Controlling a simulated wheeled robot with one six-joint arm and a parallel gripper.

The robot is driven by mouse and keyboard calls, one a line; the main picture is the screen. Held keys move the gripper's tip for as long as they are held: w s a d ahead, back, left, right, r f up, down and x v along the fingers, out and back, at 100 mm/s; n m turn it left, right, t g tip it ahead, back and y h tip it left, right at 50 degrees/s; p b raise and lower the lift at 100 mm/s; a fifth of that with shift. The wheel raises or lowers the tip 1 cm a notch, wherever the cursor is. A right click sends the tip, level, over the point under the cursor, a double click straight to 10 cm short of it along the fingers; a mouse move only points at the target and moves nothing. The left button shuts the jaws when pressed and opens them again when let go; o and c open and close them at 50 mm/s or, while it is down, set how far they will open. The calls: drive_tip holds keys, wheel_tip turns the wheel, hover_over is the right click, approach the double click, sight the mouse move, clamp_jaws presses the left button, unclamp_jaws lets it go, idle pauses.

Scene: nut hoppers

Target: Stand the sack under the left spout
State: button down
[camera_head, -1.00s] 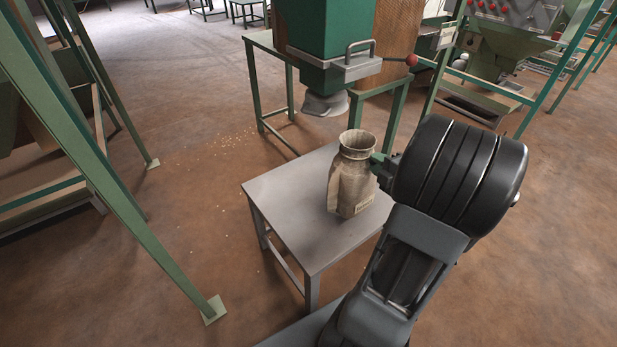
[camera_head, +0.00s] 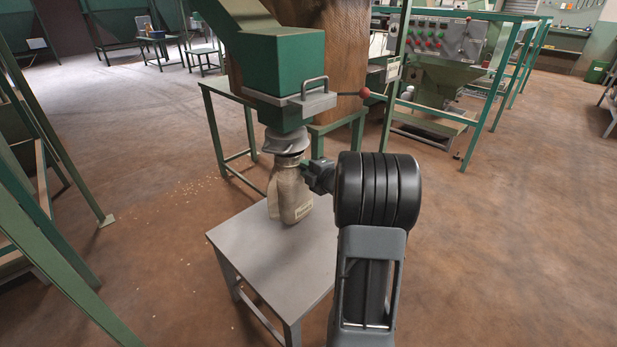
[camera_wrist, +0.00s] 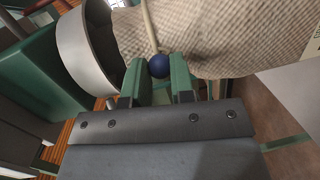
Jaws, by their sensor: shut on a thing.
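The tan woven sack (camera_head: 288,195) is upright over the grey table, its mouth at or just below the grey spout (camera_head: 285,142) of the green hopper. The spout hides the mouth, and I cannot tell whether the sack's base touches the table. My gripper (camera_head: 306,168) is at the right side of the sack's neck, shut on it. In the wrist view the green fingertips (camera_wrist: 159,72) are against the sack cloth (camera_wrist: 225,35), with a blue bead (camera_wrist: 159,66) and a pale cord between them. The grey spout ring (camera_wrist: 82,50) is at the left there.
The grey table (camera_head: 262,262) has bare top in front of the sack. A slide handle with a red knob (camera_head: 365,92) juts right from the hopper (camera_head: 282,62), above my gripper. Green frame legs (camera_head: 60,245) stand at the left. Floor at the right is open.

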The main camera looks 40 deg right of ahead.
drive_tip(key=shift+w+a, duration=0.1)
drive_tip(key=shift+w, duration=0.55)
wheel_tip(320, 180, down, 3)
drive_tip(key=shift+f+b, duration=0.2)
drive_tip(key=shift+b, duration=0.7)
drive_tip(key=shift+f, duration=0.1)
drive_tip(key=c, duration=1)
unclamp_jaws()
drive_tip(key=s, duration=0.4)
drive_tip(key=s+r+p, duration=0.1)
drive_tip(key=s, duration=0.3)
drive_tip(key=s+p, duration=0.1)
drive_tip(key=s, duration=0.3)
drive_tip(key=shift+d+r, duration=0.35)
drive_tip(key=shift+d, duration=0.05)
